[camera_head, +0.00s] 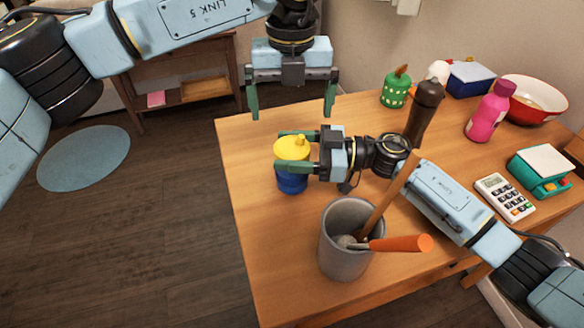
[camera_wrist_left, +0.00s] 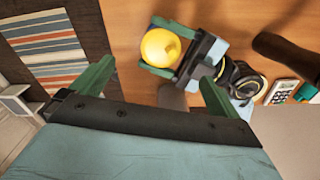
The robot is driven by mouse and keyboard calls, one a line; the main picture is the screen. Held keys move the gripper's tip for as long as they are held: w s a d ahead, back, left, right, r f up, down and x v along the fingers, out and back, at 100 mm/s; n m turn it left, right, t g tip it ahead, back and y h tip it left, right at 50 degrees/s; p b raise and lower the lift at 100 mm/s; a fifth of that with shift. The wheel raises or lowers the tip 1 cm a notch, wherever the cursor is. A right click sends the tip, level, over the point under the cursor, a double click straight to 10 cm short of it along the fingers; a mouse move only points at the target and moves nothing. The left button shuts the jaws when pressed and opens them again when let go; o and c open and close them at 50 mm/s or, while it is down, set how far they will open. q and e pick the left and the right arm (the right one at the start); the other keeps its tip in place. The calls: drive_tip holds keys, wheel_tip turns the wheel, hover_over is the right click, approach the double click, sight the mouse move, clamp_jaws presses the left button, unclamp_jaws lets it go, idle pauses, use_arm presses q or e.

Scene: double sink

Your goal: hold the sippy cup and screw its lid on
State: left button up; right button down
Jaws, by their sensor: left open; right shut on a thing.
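The sippy cup (camera_head: 291,183) stands near the left edge of the wooden table, with a blue body and a yellow lid (camera_head: 292,150) on top. The lid also shows from above in the left wrist view (camera_wrist_left: 160,47). I cannot tell how tightly the lid sits. My right gripper (camera_head: 294,158) is shut on the cup from the right, its green fingers around the upper part. My left gripper (camera_head: 293,112) is open and empty, above and behind the cup, with its fingers pointing down. It also shows in the left wrist view (camera_wrist_left: 150,85).
A grey crock (camera_head: 345,250) with utensils stands in front of the cup. A dark pepper mill (camera_head: 424,110), green holder (camera_head: 395,91), pink bottle (camera_head: 489,112), red bowl (camera_head: 536,97) and calculator (camera_head: 503,196) are to the right. The table's left edge is close to the cup.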

use_arm(q)
wheel_tip(320, 180, up, 9)
idle(0.3)
use_arm(e)
drive_tip(key=shift+c, duration=1.3)
unclamp_jaws()
drive_tip(key=shift+d, duration=0.1)
use_arm(q)
drive_tip(key=shift+r, duration=0.2)
use_arm(e)
drive_tip(key=s+d, duration=0.1)
drive_tip(key=d, duration=1.2)
drive_tip(key=shift+d, duration=0.1)
